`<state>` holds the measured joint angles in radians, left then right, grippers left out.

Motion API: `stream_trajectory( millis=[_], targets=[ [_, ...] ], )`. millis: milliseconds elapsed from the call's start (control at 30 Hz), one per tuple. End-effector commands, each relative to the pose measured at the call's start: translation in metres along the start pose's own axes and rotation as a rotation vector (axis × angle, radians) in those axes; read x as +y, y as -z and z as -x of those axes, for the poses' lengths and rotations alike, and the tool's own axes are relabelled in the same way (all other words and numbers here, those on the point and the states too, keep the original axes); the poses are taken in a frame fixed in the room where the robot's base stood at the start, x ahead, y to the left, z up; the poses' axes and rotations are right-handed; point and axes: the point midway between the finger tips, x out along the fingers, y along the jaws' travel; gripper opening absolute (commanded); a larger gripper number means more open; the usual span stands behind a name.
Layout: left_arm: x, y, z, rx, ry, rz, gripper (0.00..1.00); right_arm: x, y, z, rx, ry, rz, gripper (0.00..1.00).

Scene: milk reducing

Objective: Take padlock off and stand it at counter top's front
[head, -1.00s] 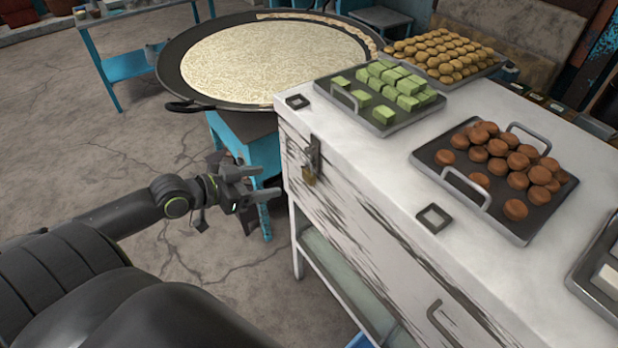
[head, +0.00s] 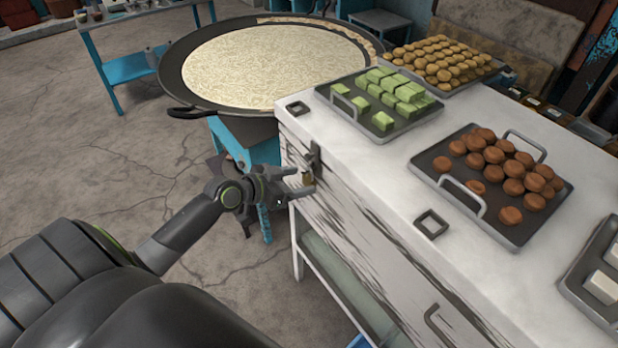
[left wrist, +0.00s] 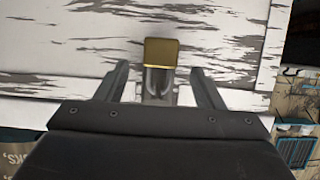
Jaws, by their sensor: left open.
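The brass padlock (head: 307,178) hangs from the metal hasp (head: 313,155) on the white, worn drawer front of the counter. In the left wrist view the padlock (left wrist: 161,52) shows its gold body with its grey shackle. My left gripper (head: 303,184) is open at the padlock, and its fingers partly cover it in the head view. In the left wrist view its two fingers (left wrist: 160,85) stand on either side of the padlock, with gaps on both sides. The white counter top (head: 372,170) has a bare strip along its front edge. My right gripper is not in view.
Trays of green cubes (head: 383,122), brown round sweets (head: 510,212) and golden sweets (head: 440,60) stand on the counter. Two small square metal frames lie near its front edge, one being this frame (head: 431,223). A wide pan (head: 180,92) stands behind on a blue stand.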

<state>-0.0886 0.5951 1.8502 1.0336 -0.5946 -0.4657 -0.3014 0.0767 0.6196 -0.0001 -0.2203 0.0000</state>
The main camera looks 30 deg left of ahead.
Motion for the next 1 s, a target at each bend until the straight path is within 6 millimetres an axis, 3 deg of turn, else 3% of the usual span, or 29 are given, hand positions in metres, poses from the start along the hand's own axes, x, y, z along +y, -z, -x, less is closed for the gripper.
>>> stream_trajectory(
  millis=[200,500,867,1000],
  targets=[
    [0.0,0.002,-0.022,0.001,0.0,0.001,0.62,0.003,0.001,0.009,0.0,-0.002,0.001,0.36],
    [0.0,0.0,-0.025,0.0,0.0,0.0,0.6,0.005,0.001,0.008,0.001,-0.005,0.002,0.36],
    [0.0,0.0,-0.025,0.0,0.0,0.0,0.13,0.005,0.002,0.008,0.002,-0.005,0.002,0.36],
    [0.0,0.001,-0.025,0.001,0.0,-0.001,0.11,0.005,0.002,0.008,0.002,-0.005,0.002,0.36]
  ],
)
